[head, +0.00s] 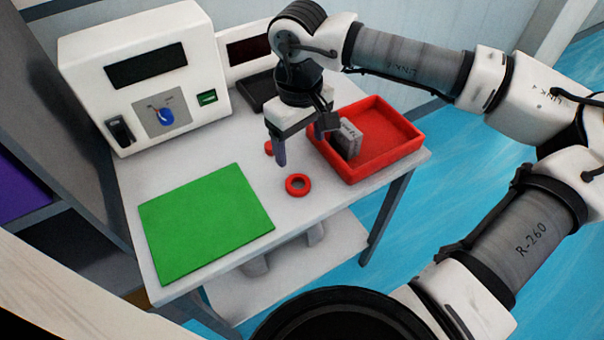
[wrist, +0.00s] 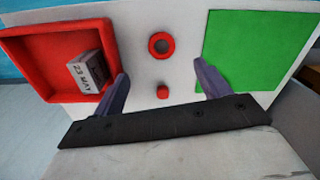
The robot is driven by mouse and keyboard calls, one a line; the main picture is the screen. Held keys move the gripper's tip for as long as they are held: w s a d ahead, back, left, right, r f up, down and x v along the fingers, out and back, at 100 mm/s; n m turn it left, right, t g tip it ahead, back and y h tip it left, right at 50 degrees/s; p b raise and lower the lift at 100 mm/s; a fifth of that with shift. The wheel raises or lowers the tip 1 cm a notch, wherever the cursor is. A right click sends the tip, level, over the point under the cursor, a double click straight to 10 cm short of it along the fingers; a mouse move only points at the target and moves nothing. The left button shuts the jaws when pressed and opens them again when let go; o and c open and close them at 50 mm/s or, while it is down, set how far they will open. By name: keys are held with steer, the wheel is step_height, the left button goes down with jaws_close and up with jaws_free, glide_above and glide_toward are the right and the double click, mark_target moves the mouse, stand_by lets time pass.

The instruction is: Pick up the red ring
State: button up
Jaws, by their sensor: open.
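The red ring (head: 298,185) lies flat on the white table, between the green mat and the red tray. It also shows in the wrist view (wrist: 161,45), beyond and between my fingertips. My gripper (head: 303,148) is open and empty above the table, behind the ring in the head view and apart from it. In the wrist view its two fingers (wrist: 160,80) stand wide apart. A small red piece (wrist: 162,91) lies on the table between the fingers in that view; in the head view (head: 268,148) it is partly hidden by a finger.
A red tray (head: 408,158) on the right holds a grey block (head: 349,137) marked with a date, close to my gripper. A green mat (head: 205,222) lies at left. A white machine (head: 150,75) and a dark tray (head: 262,93) stand at the back.

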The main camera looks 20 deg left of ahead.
glide_above(298, 182)
steer(key=f, duration=0.7)
steer(key=shift+s+d+p, duration=0.3)
steer(key=shift+s+p, duration=0.1)
steer(key=shift+w+a+f+p, duration=0.1)
steer(key=shift+f+p, duration=0.2)
steer(key=shift+f, duration=0.6)
steer(key=shift+w+a+f+p, duration=0.15)
steer(key=shift+f+p, duration=0.15)
steer(key=shift+f, duration=0.6)
steer(key=shift+w+a+f+p, duration=0.1)
steer(key=shift+f+p, duration=0.2)
steer(key=shift+f, duration=0.6)
steer(key=c, duration=1)
steer(key=shift+r, duration=0.1)
steer(key=shift+c, duration=0.2)
